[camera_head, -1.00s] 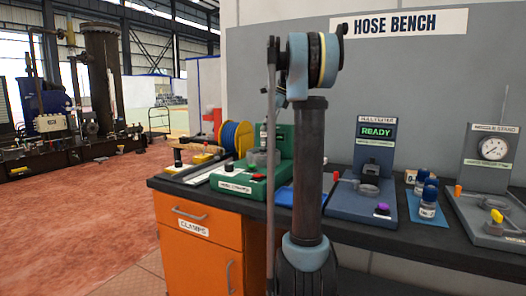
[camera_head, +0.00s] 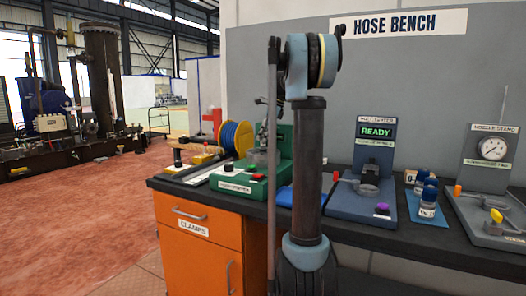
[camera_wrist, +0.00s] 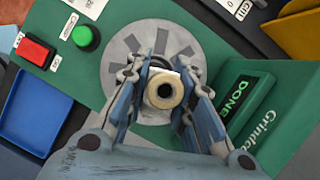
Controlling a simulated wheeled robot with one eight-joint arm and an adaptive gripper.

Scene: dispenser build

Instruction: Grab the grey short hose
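In the wrist view, a short round tube, which looks like the short hose (camera_wrist: 164,91), stands end-on with a cream rim and dark bore; its side is mostly hidden. It is over the grey slotted disc (camera_wrist: 121,57) of the green grinder (camera_wrist: 262,140), whose display (camera_wrist: 236,97) reads DONE. My gripper (camera_wrist: 163,72) has one finger on each side of the tube. The fingers look open around it; firm contact cannot be made out. In the head view, the green grinder (camera_head: 231,184) stands on the bench, partly behind my arm.
A blue tray (camera_wrist: 33,108), a red button (camera_wrist: 35,50) and a green button (camera_wrist: 85,38) lie near my gripper.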

